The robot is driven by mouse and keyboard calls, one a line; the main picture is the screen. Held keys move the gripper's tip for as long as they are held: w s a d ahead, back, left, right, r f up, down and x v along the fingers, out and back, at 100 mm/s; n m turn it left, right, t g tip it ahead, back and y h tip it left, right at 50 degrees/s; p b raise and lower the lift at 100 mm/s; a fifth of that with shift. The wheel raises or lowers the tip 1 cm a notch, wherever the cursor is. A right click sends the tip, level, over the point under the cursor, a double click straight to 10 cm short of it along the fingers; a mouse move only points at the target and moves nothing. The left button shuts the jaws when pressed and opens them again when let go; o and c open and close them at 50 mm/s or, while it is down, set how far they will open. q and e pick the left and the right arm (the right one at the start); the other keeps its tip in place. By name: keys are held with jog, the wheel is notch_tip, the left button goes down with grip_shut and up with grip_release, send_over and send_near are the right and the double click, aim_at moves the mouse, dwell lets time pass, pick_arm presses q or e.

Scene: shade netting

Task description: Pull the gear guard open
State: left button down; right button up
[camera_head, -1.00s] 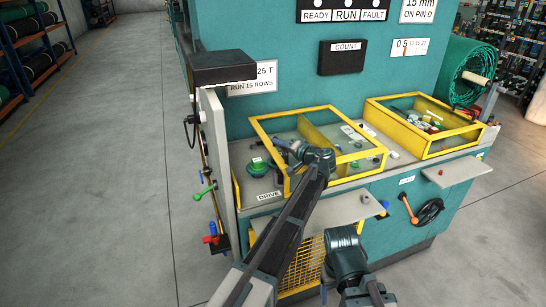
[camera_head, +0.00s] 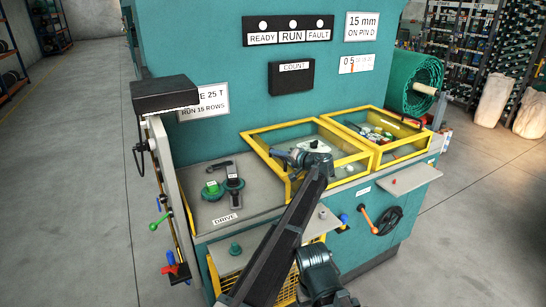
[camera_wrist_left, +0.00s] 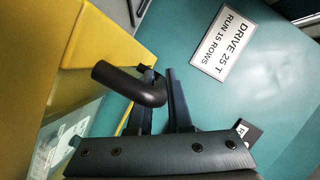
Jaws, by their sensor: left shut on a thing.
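The gear guard (camera_head: 262,143) is a yellow-framed box with clear panels on the machine's worktop. It stands to the right of the exposed gears, close beside a second yellow-framed guard (camera_head: 382,113). My left gripper (camera_head: 276,153) is at the guard's left side. In the left wrist view, a black hooked handle (camera_wrist_left: 120,78) on the yellow guard (camera_wrist_left: 85,40) runs between the fingers of the left gripper (camera_wrist_left: 160,85), which is shut on it. My right gripper is not in view.
A grey shelf (camera_head: 410,178) juts out at right. A lever (camera_head: 367,220) and handwheel (camera_head: 386,220) are below. Open floor lies left.

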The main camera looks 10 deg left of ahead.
pick_arm(q)
jog(key=shift+d, duration=0.15)
jog(key=c, duration=0.8)
grip_release()
jog(key=shift+c, duration=0.2)
